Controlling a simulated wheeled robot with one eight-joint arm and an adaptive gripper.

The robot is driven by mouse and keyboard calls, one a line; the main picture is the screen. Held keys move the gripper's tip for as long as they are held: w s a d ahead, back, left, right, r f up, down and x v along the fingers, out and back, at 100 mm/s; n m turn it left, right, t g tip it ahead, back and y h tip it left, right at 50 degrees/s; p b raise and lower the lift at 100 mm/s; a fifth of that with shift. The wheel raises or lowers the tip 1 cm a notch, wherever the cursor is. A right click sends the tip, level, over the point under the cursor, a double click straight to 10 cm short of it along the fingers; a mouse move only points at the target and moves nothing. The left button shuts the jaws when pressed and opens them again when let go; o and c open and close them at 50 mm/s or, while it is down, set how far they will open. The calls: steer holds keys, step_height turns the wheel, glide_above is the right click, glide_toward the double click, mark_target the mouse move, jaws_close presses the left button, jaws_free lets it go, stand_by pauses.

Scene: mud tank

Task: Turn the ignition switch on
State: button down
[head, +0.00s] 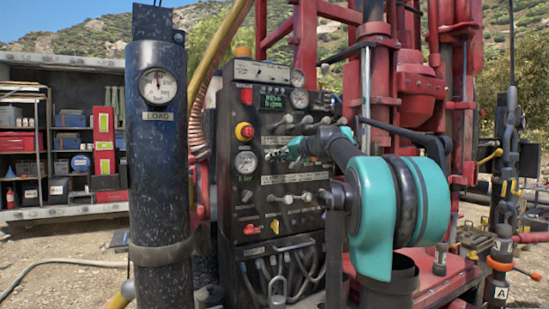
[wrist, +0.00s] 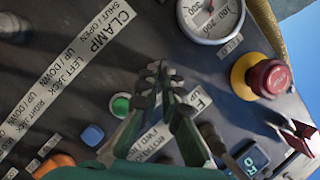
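The dark control panel (head: 285,185) stands ahead of me, with gauges, levers and labels. My gripper (head: 290,150) is in front of its upper middle. In the wrist view my gripper (wrist: 162,75) points at the panel; its fingertips come together, with nothing seen between them. No label in view clearly reads ignition.
A red stop button on a yellow ring (wrist: 268,76) and a round gauge (wrist: 210,14) lie near the switch. A green button (wrist: 121,105) and blue button (wrist: 93,135) sit near my fingers. A dark post with a load gauge (head: 157,87) stands left of the panel.

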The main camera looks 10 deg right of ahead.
steer(key=shift+m+y, duration=0.3)
steer(key=shift+m, duration=0.2)
steer(key=c, duration=1.7)
jaws_free()
steer(key=shift+f, duration=0.1)
steer(key=v, duration=1.2)
steer(key=shift+a+f, duration=0.1)
